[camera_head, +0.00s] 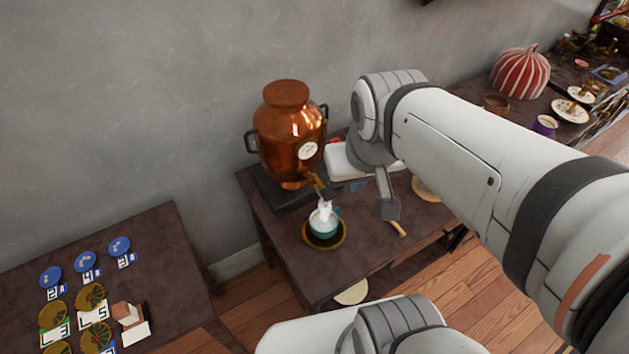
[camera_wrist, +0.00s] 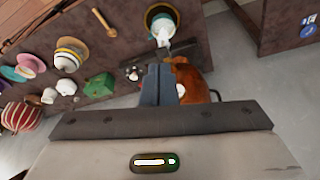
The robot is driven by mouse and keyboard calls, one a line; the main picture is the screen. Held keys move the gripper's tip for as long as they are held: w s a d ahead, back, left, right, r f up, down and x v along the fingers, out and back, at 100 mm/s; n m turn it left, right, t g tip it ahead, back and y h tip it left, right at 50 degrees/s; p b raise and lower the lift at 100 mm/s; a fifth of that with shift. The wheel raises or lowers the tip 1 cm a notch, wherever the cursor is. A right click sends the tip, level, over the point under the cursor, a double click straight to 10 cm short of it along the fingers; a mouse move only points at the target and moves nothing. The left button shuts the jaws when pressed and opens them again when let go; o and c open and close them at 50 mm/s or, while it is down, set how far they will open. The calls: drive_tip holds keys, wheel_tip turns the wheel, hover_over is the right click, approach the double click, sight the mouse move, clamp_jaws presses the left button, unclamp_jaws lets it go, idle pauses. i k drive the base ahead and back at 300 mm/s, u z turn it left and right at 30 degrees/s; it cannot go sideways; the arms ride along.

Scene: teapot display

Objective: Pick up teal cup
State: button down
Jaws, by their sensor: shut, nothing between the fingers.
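The teal cup (camera_head: 323,228) stands on a dark saucer with a golden rim (camera_head: 309,243), below the spout of a copper urn (camera_head: 288,140). Something white shows at the cup's top, between it and the spout. In the wrist view the cup (camera_wrist: 163,30) is near the top edge, beyond the fingertips, with the urn (camera_wrist: 197,83) partly hidden behind the fingers. My gripper (camera_head: 388,208) is shut and empty. It hangs to the right of the cup in the head view, apart from it. In the wrist view the fingers (camera_wrist: 159,75) are together.
A wooden scoop-like piece (camera_head: 397,229) lies right of the cup. A white box (camera_head: 342,162) stands behind my gripper. A striped pumpkin (camera_head: 520,72) and small dishes stand at the far right. A separate table (camera_head: 155,240) at left holds blue and gold discs.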

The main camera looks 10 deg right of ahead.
sight(320, 229)
drive_tip(key=u, duration=0.45)
drive_tip(key=k, duration=1.3)
drive_tip(key=u, duration=0.55)
drive_tip(key=i, duration=0.75)
drive_tip(key=z, duration=0.4)
drive_tip(key=k, duration=0.8)
drive_tip(key=z, duration=0.15)
drive_tip(key=i, duration=0.85)
drive_tip(key=u, duration=0.1)
